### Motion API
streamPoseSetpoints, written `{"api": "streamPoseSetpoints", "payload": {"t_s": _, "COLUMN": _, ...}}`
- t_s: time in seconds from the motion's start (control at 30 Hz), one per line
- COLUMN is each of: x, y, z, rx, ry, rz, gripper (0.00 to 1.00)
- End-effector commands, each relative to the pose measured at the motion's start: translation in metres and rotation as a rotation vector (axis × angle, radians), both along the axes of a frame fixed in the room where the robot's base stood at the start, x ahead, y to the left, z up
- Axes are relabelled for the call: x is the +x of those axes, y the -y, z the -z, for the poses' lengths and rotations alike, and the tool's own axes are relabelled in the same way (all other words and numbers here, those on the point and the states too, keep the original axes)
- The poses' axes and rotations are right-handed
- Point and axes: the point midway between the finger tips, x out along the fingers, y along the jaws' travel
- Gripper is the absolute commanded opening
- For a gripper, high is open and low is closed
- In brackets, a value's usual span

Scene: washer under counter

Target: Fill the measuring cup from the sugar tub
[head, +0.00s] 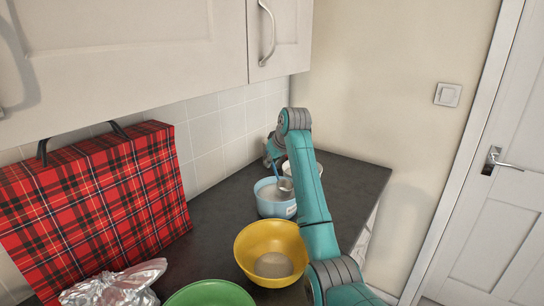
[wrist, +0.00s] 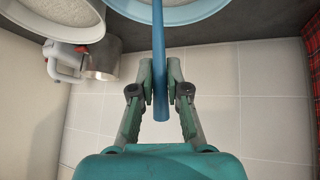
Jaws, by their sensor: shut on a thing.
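My gripper (wrist: 160,88) is shut on a long blue handle (wrist: 161,103). In the head view a small round metal cup (head: 285,184), seemingly the measuring cup on this handle, is over the right part of a light blue tub (head: 266,208). The tub holds white grains, and its label is too small to read. I cannot tell whether the cup touches the grains or holds any. A white tub (head: 313,169) stands behind, partly hidden by my arm; the wrist view shows pale grains in it. I cannot tell which tub is the sugar tub.
A yellow bowl (head: 250,243) with tan grains and a green bowl (head: 210,295) stand nearer. A tartan bag (head: 105,195) and crumpled foil (head: 112,285) are left. A metal-and-white object (wrist: 100,60) stands near the wall. The counter right of my arm is clear.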

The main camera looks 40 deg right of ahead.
Motion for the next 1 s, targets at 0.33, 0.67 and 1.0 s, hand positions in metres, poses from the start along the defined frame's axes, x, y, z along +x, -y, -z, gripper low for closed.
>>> {"api": "streamPoseSetpoints", "payload": {"t_s": 0.33, "x": 0.004, "y": -0.006, "z": 0.024, "rx": 0.0, "ry": 0.0, "rz": -0.001, "gripper": 0.0}}
{"api": "streamPoseSetpoints", "payload": {"t_s": 0.67, "x": 0.007, "y": -0.01, "z": 0.04, "rx": 0.0, "ry": 0.001, "rz": -0.002, "gripper": 0.0}}
{"api": "streamPoseSetpoints", "payload": {"t_s": 1.0, "x": 0.008, "y": -0.011, "z": 0.043, "rx": 0.0, "ry": 0.001, "rz": -0.002, "gripper": 0.0}}
